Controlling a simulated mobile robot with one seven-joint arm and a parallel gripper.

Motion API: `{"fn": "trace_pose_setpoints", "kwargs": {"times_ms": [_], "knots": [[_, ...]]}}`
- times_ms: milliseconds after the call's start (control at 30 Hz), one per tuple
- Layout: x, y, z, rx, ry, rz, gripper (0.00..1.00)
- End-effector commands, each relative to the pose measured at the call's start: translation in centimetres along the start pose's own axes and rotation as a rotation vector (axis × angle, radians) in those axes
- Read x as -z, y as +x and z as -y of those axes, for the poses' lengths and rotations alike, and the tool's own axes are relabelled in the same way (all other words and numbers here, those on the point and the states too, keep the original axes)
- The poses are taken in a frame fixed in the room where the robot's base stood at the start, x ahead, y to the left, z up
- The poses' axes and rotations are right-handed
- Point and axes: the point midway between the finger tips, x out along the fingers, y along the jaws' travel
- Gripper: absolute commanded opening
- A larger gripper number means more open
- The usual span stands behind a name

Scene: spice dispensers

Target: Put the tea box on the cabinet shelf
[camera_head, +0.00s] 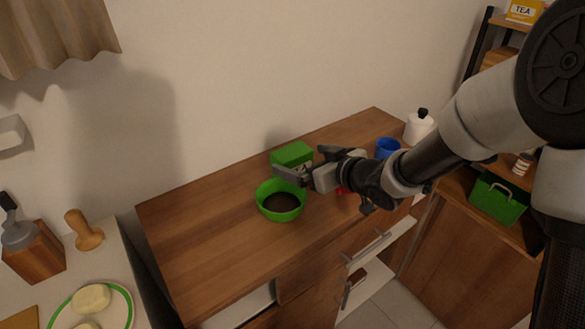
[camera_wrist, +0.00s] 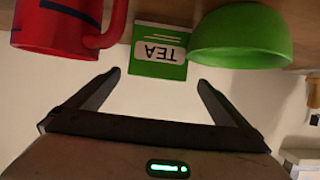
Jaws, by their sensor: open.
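A green tea box (camera_head: 292,154) stands on the wooden counter, behind the green bowl. Its white TEA label shows upside down in the wrist view (camera_wrist: 158,52). My gripper (camera_head: 298,162) is open and empty, just in front of the box. In the wrist view, the box shows beyond the gap between my fingertips (camera_wrist: 159,78), apart from them. In the head view, my gripper hides part of the box. Another tea box, yellow (camera_head: 523,10), stands on a shelf at the upper right. I cannot tell which shelf is the cabinet shelf.
A green bowl (camera_head: 280,203) with dark contents and a red mug (camera_wrist: 65,25) flank the box closely. A blue cup (camera_head: 387,147) and white kettle (camera_head: 418,126) stand farther right. A green crate (camera_head: 497,200) sits at the right. The counter's left part is clear.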

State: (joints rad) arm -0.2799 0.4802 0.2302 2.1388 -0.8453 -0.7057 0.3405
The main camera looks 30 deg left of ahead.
Motion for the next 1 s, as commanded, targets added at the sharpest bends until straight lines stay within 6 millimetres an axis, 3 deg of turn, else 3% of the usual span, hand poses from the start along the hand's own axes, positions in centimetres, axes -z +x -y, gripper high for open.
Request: {"fn": "trace_pose_setpoints", "kwargs": {"times_ms": [233, 500, 833, 1000], "knots": [[-0.1, 1.9, -0.1, 0.0, 0.001, 0.0, 1.0], [0.0, 5.7, -0.5, 0.0, -0.001, 0.0, 1.0], [0.2, 6.3, -0.5, -0.001, 0.0, 0.0, 1.0], [0.2, 6.3, -0.5, -0.002, 0.0, 0.0, 0.71]]}}
